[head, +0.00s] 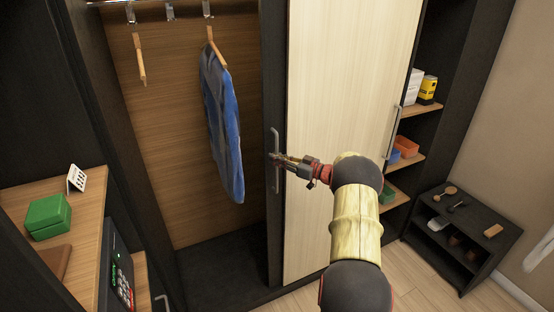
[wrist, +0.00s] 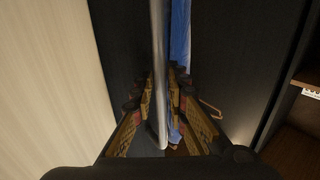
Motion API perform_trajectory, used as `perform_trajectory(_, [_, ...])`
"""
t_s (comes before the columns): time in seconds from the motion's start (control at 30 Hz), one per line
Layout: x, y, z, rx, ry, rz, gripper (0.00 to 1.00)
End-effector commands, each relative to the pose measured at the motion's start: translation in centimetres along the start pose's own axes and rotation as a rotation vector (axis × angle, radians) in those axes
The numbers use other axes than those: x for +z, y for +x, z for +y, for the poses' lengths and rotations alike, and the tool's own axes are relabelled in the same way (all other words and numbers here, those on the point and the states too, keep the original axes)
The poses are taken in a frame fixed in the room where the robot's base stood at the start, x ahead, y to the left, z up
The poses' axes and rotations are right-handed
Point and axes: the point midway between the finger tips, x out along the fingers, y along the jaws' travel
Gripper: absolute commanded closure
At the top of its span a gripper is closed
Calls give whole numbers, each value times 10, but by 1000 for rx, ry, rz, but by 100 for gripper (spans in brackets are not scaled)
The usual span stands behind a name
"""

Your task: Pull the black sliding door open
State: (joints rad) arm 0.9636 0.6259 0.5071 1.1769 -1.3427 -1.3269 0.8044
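The black sliding door (head: 273,60) shows as a narrow dark upright panel at the right side of the wardrobe opening. It carries a vertical silver handle (head: 276,178). My gripper (head: 277,158) is at the middle of this handle, reaching in from the right. In the wrist view, the handle (wrist: 158,60) runs upright between my two fingers (wrist: 162,95), one on each side. The fingers stand apart, with some gap showing to the right of the bar. I see no clear grip on it. The dark door face (wrist: 120,50) lies behind the fingers.
A pale wood door (head: 345,80) with its own handle (head: 397,120) stands right of the black panel. A blue garment (head: 225,130) hangs in the opening. A wooden shelf (head: 75,215) with a green box (head: 48,216) is at left. A low black rack (head: 475,215) stands at right.

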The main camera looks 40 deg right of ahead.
Motion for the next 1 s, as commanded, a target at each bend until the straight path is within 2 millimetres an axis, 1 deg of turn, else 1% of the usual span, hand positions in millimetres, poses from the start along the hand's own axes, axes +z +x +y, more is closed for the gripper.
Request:
perform_trajectory(0.07, [0,-3,0,1,0,0,85])
perform_trajectory(0.17, [0,-13,1,3,0,-1,85])
perform_trajectory(0.27, [-1,-30,1,3,0,1,85])
perform_trajectory(0.5, [0,-80,1,4,0,-1,85])
perform_trajectory(0.63, [1,-101,1,4,1,-1,85])
perform_trajectory(0.8, [1,-116,0,1,1,0,85])
perform_trajectory(1.0, [1,-120,0,1,1,0,85])
